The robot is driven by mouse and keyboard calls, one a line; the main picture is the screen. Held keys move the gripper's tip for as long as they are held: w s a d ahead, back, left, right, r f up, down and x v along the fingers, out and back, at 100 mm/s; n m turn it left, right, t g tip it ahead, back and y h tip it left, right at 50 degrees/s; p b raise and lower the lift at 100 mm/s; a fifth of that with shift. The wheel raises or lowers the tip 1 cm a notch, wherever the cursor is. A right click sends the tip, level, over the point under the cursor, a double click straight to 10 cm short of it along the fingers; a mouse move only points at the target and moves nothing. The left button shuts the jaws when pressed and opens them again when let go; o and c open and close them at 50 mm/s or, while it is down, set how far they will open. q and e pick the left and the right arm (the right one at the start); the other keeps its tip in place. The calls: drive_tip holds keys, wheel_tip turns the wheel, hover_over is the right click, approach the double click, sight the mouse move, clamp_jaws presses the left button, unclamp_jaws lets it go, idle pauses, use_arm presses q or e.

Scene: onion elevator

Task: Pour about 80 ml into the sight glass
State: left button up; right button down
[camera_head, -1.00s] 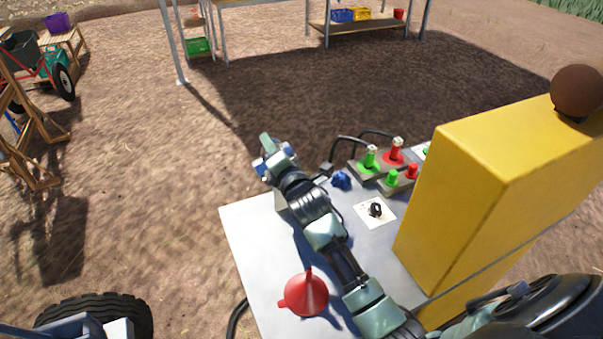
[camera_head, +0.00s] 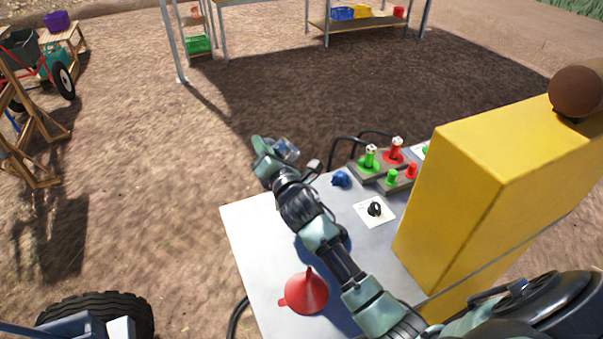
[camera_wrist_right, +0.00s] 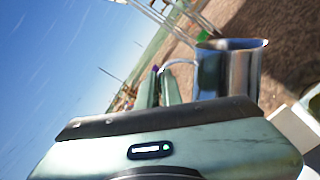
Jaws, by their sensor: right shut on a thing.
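A shiny metal jug (camera_wrist_right: 228,75) fills the right of the right wrist view, its handle beside my gripper fingers. Against the slanted horizon there, the jug looks tilted; its contents are hidden. In the head view the small shiny jug (camera_head: 287,148) is at the far end of my right arm. My right gripper (camera_head: 268,158) is shut on it, past the far left corner of the grey table; its fingers (camera_wrist_right: 162,88) also show in the wrist view. I cannot make out the sight glass. My left gripper is not in view.
A red funnel (camera_head: 306,291) lies on the grey table (camera_head: 250,245) beside my arm. A blue knob (camera_head: 340,179), a black switch (camera_head: 375,209) and green and red buttons (camera_head: 392,170) are further right. A tall yellow box (camera_head: 450,215) blocks the right side.

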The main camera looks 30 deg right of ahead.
drive_tip(key=shift+a+r+n, duration=0.1)
drive_tip(key=shift+a+n, duration=0.3)
drive_tip(key=shift+n, duration=0.2)
drive_tip(key=a+f+n, duration=0.5)
drive_tip(key=a+n, duration=0.2)
drive_tip(key=n, duration=0.1)
drive_tip(key=shift+w+f+n+b, duration=0.2)
drive_tip(key=shift+w+n+b, duration=0.05)
drive_tip(key=shift+n+b, duration=0.15)
